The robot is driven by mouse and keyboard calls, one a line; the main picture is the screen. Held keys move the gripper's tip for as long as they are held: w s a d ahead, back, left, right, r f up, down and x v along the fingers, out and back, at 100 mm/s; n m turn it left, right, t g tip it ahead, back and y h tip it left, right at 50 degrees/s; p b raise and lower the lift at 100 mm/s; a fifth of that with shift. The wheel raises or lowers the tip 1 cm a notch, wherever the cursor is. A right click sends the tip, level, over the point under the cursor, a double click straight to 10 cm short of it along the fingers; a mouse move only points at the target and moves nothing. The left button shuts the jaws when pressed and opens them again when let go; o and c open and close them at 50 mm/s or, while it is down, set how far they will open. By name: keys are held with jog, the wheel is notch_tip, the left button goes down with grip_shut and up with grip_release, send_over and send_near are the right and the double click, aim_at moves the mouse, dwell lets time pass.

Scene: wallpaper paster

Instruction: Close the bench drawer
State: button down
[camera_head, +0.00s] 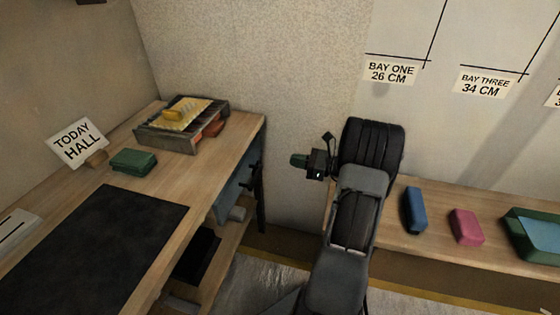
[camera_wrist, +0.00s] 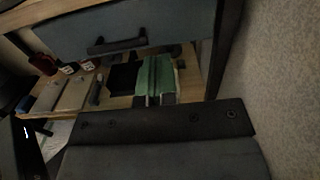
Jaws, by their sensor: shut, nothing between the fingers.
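The bench drawer has a blue-grey front (camera_head: 232,192) under the far right end of the wooden bench (camera_head: 70,187), with a dark handle (camera_head: 256,176). In the wrist view the drawer front (camera_wrist: 165,22) fills the top, with its dark bar handle (camera_wrist: 117,43). How far the drawer stands out cannot be told. My gripper (camera_head: 296,160) has green fingertips and is to the right of the drawer, apart from it, pointing left. In the wrist view my gripper (camera_wrist: 156,72) is shut and empty, below the drawer front and right of the handle.
A dark bench leg (camera_wrist: 222,45) stands right of the drawer, near the wall. A lower shelf (camera_head: 225,248) holds dark items. A tray (camera_head: 165,138) and green block (camera_head: 133,160) sit on the bench. A second bench (camera_head: 430,240) with coloured blocks stands right.

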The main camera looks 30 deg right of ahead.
aim_at(252, 153)
jog(key=b+x, duration=0.3)
jog(key=x, duration=1)
jog(key=shift+s, duration=0.1)
